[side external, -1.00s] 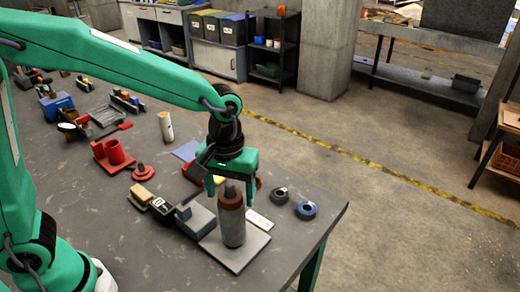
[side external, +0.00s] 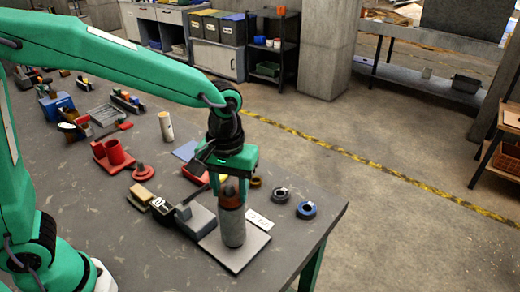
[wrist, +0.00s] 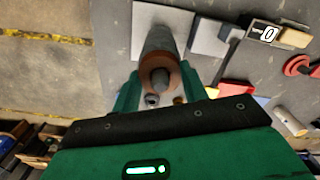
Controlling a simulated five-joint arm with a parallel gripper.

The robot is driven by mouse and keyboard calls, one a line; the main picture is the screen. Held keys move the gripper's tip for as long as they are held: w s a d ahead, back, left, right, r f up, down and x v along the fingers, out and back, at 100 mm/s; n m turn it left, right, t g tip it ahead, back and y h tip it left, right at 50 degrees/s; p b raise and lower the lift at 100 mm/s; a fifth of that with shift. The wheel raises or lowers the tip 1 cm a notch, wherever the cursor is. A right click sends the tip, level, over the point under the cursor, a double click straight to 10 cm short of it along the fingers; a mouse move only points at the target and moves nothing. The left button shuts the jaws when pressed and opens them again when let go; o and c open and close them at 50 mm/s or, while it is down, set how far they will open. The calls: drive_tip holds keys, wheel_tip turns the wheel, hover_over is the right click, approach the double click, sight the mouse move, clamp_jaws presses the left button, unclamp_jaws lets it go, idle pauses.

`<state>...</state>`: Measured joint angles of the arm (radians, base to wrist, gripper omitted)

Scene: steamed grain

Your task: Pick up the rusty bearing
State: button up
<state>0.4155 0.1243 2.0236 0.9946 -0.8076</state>
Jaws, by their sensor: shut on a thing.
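The rusty bearing (side external: 231,193) is a brown ring around a dark peg at the top of an upright grey cylinder (side external: 232,228). The cylinder stands on a flat grey plate (side external: 257,246). My gripper (side external: 229,187) points down over it and is shut on the bearing, a finger on either side. In the wrist view the brown ring (wrist: 162,77) shows between my fingers (wrist: 160,88), with the peg end in its middle. Whether the bearing is raised off the cylinder I cannot tell.
A grey block (side external: 199,221) sits close left of the cylinder. A black ring (side external: 280,194), a blue ring (side external: 307,210) and a small brown ring (side external: 255,182) lie to the right. A white label (side external: 258,219) lies on the table beside the plate. Red parts (side external: 113,152) stand further left.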

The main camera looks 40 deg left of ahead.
wheel_tip(320, 180, up, 9)
drive_tip(key=shift+r, duration=0.15)
idle(0.4)
idle(0.5)
